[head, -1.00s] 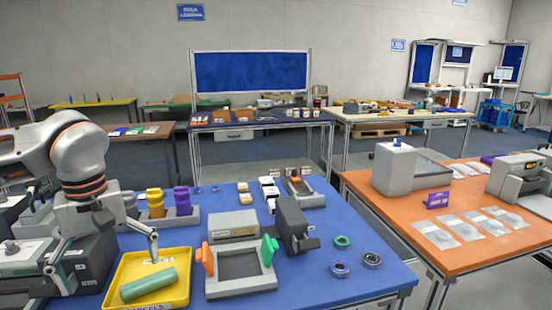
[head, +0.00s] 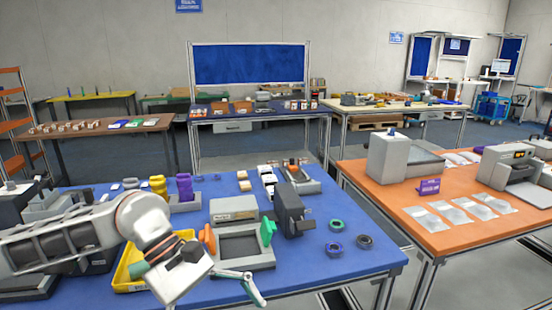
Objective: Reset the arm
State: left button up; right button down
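My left arm comes in from the left, low over the blue table (head: 380,263). My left gripper (head: 262,300) is at the bottom middle, in front of the grey frame with orange and green handles (head: 246,262). One finger shows; the other is hidden or out of the picture, so its opening is unclear. The yellow tray (head: 124,270) is partly hidden behind my arm. A green cylinder (head: 139,269) shows in the tray beside my wrist. My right gripper is not in view.
Yellow and purple bottles (head: 184,187) stand at the back left. An orange table (head: 390,190) with clear bags is on the right. The blue table's front right is clear.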

pick_arm(q)
jog(key=s+d+r+n+h, duration=0.1)
jog(key=d+r+n+h, duration=0.2)
jog(key=d+n+h, duration=0.35)
jog(key=s+d+r+n+h, duration=0.2)
jog(key=d+r+n+h, duration=0.25)
jog(key=d, duration=0.35)
jog(key=w+a+n+t+h, duration=0.2)
jog(key=w+n+t+h, duration=0.2)
jog(key=w+n+t, duration=0.55)
jog(key=w+a+f+n+t+y, duration=0.1)
jog(key=a+f+n+t+y, duration=0.4)
jog(key=n, duration=0.6)
jog(key=w+a+f+n+t+y, duration=0.25)
jog(key=f+n+t+y, duration=0.2)
jog(key=f+n, duration=0.4)
jog(key=s+a+f+n+y, duration=0.35)
jog(key=a+f+n, duration=0.3)
jog(key=f, duration=0.25)
jog(key=s+a+f+n+y, duration=0.2)
jog(key=a+f+n+y, duration=0.25)
jog(key=f+n, duration=0.3)
jog(key=s+a+f+n+g+y, duration=0.2)
jog(key=s+a+f+n+g, duration=0.2)
jog(key=s+f, duration=0.6)
jog(key=shift+s+a+f, duration=0.15)
jog(key=shift+a+f, duration=0.8)
jog(key=shift+a, duration=0.1)
